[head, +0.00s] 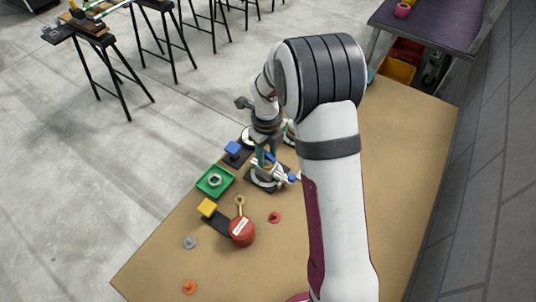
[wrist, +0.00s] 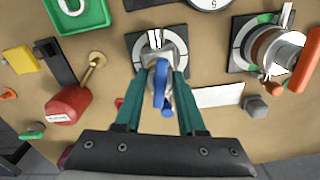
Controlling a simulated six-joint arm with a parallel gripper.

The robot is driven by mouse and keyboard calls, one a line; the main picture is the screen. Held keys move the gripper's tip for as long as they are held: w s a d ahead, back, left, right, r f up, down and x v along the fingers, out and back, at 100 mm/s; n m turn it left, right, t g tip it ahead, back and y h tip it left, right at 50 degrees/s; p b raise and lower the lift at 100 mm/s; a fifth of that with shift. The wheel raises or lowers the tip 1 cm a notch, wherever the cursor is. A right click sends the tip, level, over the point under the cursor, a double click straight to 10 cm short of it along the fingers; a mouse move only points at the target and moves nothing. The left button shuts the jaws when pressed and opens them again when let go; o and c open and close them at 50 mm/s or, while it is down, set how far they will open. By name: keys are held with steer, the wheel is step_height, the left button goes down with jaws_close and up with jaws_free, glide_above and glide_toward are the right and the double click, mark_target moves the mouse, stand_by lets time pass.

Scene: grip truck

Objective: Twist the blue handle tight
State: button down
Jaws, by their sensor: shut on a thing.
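The blue handle (wrist: 160,84) shows in the wrist view between the two teal fingers of my gripper (wrist: 160,78). It sits over a metal fitting on a dark square plate with a pale ring (wrist: 137,44). My gripper is shut on the handle, with the fingers pointing down at the fitting. A second blue part (wrist: 167,107) shows just below it. In the head view my gripper (head: 266,158) is over the same plate (head: 266,185), and the fingers and my arm partly hide the handle. The turn angle of the handle is hard to tell.
A red round-ended part (head: 242,231), a yellow block (head: 207,207), a green tray (head: 215,181) and a blue block (head: 233,148) are nearby. A second dial with an orange handle (wrist: 304,62) is on the right in the wrist view. The table's right side (head: 410,150) is clear.

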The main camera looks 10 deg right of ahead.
mark_target(267, 153)
steer(key=shift+m, duration=0.4)
steer(key=c, duration=0.8)
jaws_free()
steer(key=shift+r, duration=3.75)
